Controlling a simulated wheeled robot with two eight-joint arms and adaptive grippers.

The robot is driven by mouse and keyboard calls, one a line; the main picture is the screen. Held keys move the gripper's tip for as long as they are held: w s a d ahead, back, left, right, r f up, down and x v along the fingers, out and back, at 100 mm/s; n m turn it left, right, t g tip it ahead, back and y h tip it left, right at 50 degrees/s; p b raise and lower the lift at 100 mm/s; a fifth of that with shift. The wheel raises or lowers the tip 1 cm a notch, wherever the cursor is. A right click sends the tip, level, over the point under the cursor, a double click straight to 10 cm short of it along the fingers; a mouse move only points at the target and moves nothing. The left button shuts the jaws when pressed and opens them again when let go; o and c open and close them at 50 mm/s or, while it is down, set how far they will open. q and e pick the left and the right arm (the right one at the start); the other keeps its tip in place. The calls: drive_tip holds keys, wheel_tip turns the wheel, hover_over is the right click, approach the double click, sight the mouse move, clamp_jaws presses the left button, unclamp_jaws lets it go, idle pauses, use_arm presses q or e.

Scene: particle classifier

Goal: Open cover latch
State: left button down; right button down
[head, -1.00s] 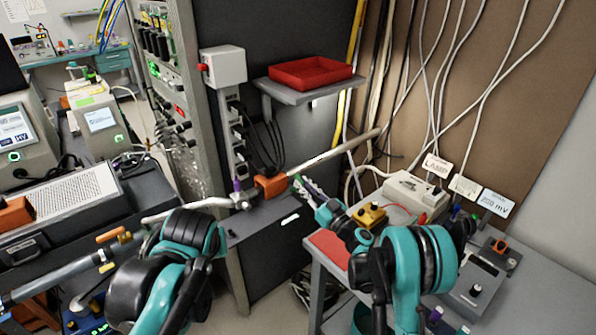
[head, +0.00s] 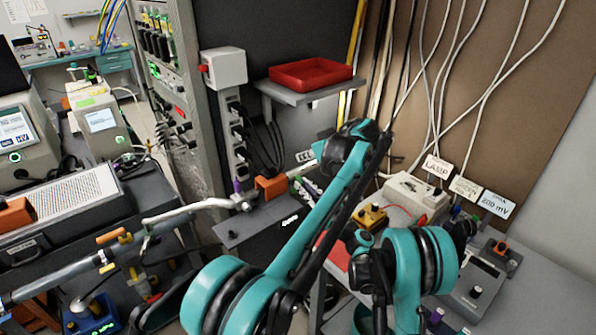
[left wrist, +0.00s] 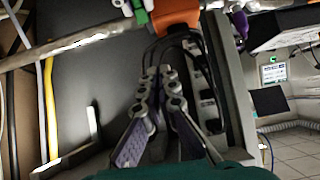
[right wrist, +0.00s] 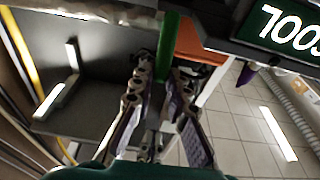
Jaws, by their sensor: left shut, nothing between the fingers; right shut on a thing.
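An orange block (head: 270,187) sits around a pale rod at the dark cabinet. In the right wrist view, a green upright piece (right wrist: 167,45) stands beside the orange part (right wrist: 188,40). My right gripper (right wrist: 160,72) is shut on this green piece, which looks like the latch. In the left wrist view, the orange block (left wrist: 177,16) and green piece (left wrist: 143,16) are at the top edge. My left gripper (left wrist: 162,75) is shut and empty, apart from both. In the head view, my left gripper (head: 303,157) is just above the right one (head: 308,187), whose wrist is hidden.
A red tray (head: 310,73) rests on a grey wall shelf above my left wrist. A bench with a lamp supply box (head: 415,192) and several instruments stands at the right.

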sight(297, 176)
use_arm(q)
drive_tip(key=w+f, duration=0.1)
drive_tip(key=f, duration=0.1)
drive_tip(key=w+a+f, duration=0.1)
drive_tip(key=w+f, duration=0.1)
drive_tip(key=f, duration=0.1)
drive_tip(key=w+a+f, duration=0.1)
drive_tip(key=w+f, duration=0.1)
drive_tip(key=shift+f, duration=0.35)
drive_tip(key=shift+s+d+f, duration=0.2)
drive_tip(key=shift+s+f, duration=0.05)
drive_tip(key=shift+f, duration=0.05)
drive_tip(key=shift+s+d+f, duration=0.45)
drive_tip(key=shift+s+d, duration=0.1)
drive_tip(key=shift+s, duration=0.05)
use_arm(e)
drive_tip(key=c, duration=1.5)
unclamp_jaws()
use_arm(q)
drive_tip(key=shift+w+a, duration=0.1)
drive_tip(key=shift+r, duration=0.1)
